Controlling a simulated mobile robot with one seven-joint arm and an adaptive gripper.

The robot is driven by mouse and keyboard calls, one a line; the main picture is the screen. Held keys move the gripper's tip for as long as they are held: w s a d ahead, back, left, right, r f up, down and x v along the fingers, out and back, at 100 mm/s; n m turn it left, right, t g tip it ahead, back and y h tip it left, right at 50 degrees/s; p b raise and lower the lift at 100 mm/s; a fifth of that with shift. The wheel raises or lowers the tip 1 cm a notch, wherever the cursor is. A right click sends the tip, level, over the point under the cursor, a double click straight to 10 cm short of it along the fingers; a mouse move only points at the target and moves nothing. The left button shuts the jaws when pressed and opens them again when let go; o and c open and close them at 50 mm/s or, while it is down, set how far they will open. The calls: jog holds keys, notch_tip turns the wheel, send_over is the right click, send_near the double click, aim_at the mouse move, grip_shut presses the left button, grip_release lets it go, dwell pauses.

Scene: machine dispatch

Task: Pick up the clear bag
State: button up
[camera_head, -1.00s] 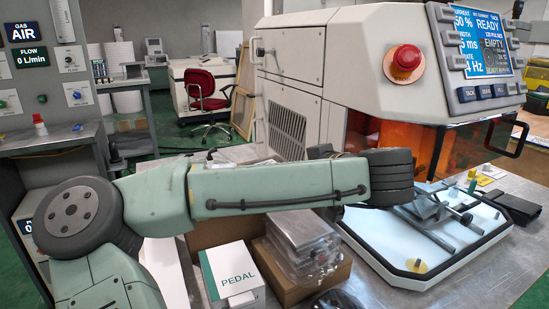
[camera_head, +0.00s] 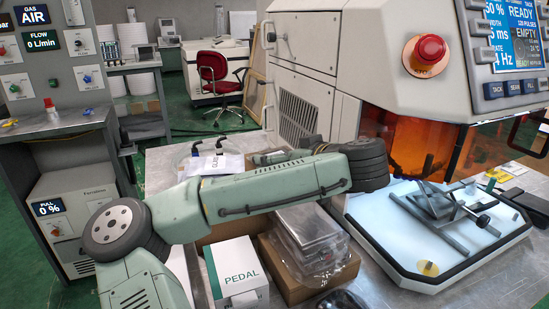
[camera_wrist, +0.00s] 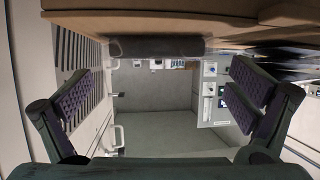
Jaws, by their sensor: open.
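The clear bag (camera_head: 312,246) holds grey, block-like contents. It lies on top of a brown cardboard box (camera_head: 290,287), just below my forearm in the head view. My gripper (camera_wrist: 163,105) is open in the wrist view, its two dark padded fingers wide apart with nothing between them. In the head view my arm reaches across above the bag, and the gripper is mostly hidden behind the arm's end. I cannot make out the bag in the wrist view.
A white PEDAL box (camera_head: 236,272) stands close left of the bag. A white tray (camera_head: 385,240) with metal fixtures lies to the right. The large machine (camera_head: 303,80) rises behind. Cables and a white sheet (camera_head: 215,163) lie behind my arm.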

jog(key=x, duration=0.2)
jog(key=p+x, duration=0.1)
jog(key=shift+w+a, duration=0.1)
jog(key=shift+w, duration=0.35)
jog(key=shift+w+a+f, duration=0.15)
jog(key=shift+w+f, duration=0.05)
jog(key=shift+w, duration=0.05)
jog(key=c, duration=1)
jog(key=shift+c, duration=0.2)
